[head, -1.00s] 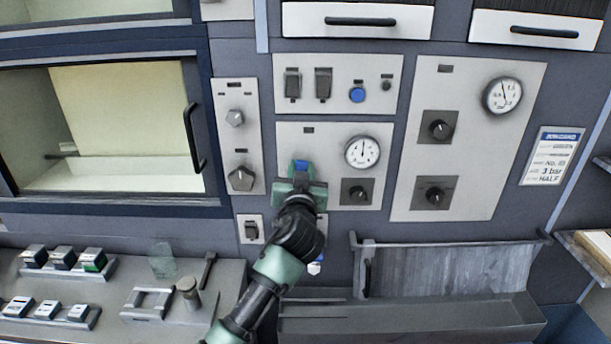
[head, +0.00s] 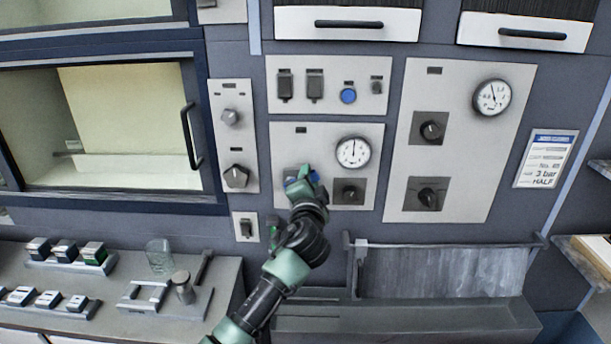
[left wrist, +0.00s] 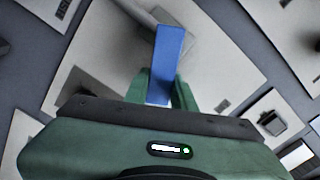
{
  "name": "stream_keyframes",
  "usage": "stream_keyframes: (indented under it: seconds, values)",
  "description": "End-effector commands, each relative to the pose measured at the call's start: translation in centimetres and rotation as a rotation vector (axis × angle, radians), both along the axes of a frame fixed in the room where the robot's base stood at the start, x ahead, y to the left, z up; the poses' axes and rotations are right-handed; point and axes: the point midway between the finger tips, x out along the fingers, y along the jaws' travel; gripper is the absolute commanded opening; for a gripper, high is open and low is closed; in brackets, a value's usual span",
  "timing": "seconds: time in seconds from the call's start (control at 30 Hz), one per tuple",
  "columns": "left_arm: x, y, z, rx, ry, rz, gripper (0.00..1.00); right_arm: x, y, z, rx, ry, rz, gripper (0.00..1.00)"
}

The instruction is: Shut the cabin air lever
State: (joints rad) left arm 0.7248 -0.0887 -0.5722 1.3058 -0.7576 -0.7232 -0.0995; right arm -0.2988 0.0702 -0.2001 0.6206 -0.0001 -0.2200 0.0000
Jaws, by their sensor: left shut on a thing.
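The blue cabin air lever (head: 314,177) is on the grey panel left of the round gauge, mostly hidden by my left gripper (head: 303,182) in the head view. In the left wrist view the blue lever (left wrist: 168,55) stands out between the two green fingers. My left gripper (left wrist: 162,92) is shut on it, and the panel behind looks strongly tilted in that view. The lever's exact angle is hard to read in the head view. My right gripper is not in view.
A gauge (head: 353,152) and a dark knob (head: 349,192) sit just right of the lever. A small switch (head: 246,228) is at lower left. A grey trough (head: 400,322) and a bench with small blocks (head: 93,253) lie below.

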Motion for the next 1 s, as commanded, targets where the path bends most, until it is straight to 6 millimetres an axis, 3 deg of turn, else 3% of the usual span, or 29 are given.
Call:
stream_keyframes:
  seconds: [0.5,1.0]
  values:
    - [0.0,-0.7,-2.0,0.404,-0.001,-0.002,0.00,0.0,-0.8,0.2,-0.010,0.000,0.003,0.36]
    - [0.0,-0.7,-2.7,0.524,-0.001,-0.002,0.00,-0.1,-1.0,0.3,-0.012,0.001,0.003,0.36]
